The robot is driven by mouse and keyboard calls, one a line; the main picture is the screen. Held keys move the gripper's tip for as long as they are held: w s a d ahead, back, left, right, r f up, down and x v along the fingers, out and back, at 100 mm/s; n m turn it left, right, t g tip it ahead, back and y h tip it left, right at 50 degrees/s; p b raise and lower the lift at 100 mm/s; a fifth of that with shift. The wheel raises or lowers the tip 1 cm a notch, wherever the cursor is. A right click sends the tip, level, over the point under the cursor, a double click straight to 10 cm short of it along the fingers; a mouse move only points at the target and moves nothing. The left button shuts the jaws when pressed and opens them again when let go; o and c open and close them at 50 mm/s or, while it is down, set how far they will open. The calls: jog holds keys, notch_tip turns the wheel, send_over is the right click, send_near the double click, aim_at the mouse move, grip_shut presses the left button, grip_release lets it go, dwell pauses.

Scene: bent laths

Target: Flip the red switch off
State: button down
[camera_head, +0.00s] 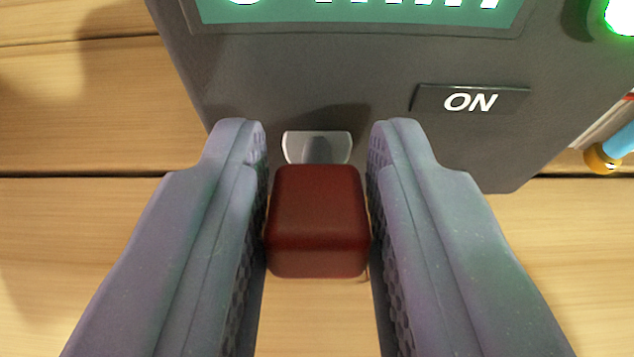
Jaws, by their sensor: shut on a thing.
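The red switch (318,220) is a dark red block at the middle of the view. It sits in front of a light metal plate (290,147) on a dark grey box (280,85). My gripper (318,190) has one finger on each side of the red switch and is shut on it. Beside the switch, to the upper right, a black label (470,100) reads "ON". The stem behind the red block is mostly hidden.
A green screen (360,12) with cut-off white writing is at the top of the box. A bright green light (620,15) glows at the upper right. Wooden planks (80,100) lie around the box. A blue and yellow object (603,157) is at the right edge.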

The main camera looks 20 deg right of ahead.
jog(key=f+t+b, duration=0.1)
jog(key=t+b, duration=0.1)
jog(key=f+t+h+b, duration=0.1)
jog(key=t+b, duration=0.1)
jog(key=b, duration=0.1)
jog(key=shift+s+a+f+h, duration=0.1)
jog(key=shift+s+f+h, duration=0.05)
jog(key=shift+s+h, duration=0.2)
jog(key=shift+f+t+h+b, duration=0.25)
jog(key=shift+t+h+b, duration=0.15)
jog(key=shift+t, duration=0.8)
jog(key=c, duration=0.9)
grip_release()
jog(key=p+v, duration=0.2)
jog(key=v, duration=0.6)
jog(key=shift+f, duration=0.1)
